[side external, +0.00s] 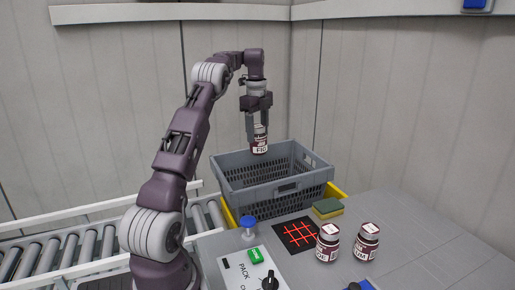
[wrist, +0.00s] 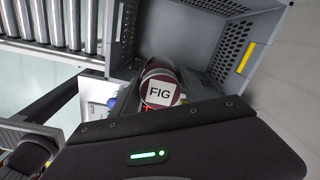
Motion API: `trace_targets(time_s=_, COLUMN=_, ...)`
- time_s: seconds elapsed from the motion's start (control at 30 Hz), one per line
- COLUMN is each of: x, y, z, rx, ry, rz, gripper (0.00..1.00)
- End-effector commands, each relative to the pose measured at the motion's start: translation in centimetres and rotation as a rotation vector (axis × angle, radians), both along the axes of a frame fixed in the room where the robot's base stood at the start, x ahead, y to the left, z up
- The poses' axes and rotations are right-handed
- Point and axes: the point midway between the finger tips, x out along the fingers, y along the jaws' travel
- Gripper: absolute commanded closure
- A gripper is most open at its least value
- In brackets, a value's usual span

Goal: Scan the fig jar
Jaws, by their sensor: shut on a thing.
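The fig jar (side external: 259,146) is dark with a white label reading FIG, and hangs upright in my gripper (side external: 258,127). In the wrist view the jar's dark top (wrist: 160,90) carries a white square reading FIG. A black scanner pad with a red grid of light (side external: 296,234) lies on the grey table in front of the crate, below and to the right of the jar. In the wrist view only a little red light shows beside the jar.
Two similar jars (side external: 328,242) (side external: 367,242) stand right of the scanner pad. A green and yellow sponge (side external: 328,209) lies behind it. A blue-topped item (side external: 248,226) and a panel with a green button (side external: 255,256) and black knob are to its left. A roller conveyor (side external: 70,252) runs at left.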

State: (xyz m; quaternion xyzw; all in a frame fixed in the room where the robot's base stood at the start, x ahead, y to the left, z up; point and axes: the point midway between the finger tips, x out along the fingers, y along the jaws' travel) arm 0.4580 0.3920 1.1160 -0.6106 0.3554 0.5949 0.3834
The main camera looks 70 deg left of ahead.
Motion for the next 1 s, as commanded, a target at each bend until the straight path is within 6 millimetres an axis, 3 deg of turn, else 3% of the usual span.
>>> trace_targets(time_s=0.27, x=2.9, y=-6.0, z=0.2, rx=-0.004, ry=0.009, rz=-0.097, gripper=1.0)
trace_targets(time_s=0.5, x=4.7, y=-13.7, z=0.2, rx=-0.002, ry=0.023, rz=-0.219, gripper=1.0)
trace_targets(time_s=0.7, x=4.8, y=-19.7, z=0.0, rx=0.003, ry=0.035, rz=-0.316, gripper=1.0)
trace_targets(time_s=0.93, x=4.1, y=-24.3, z=-0.2, rx=0.007, ry=0.043, rz=-0.396, gripper=1.0)
trace_targets(time_s=1.0, x=4.1, y=-24.2, z=-1.7, rx=0.005, ry=0.046, rz=-0.393, gripper=1.0)
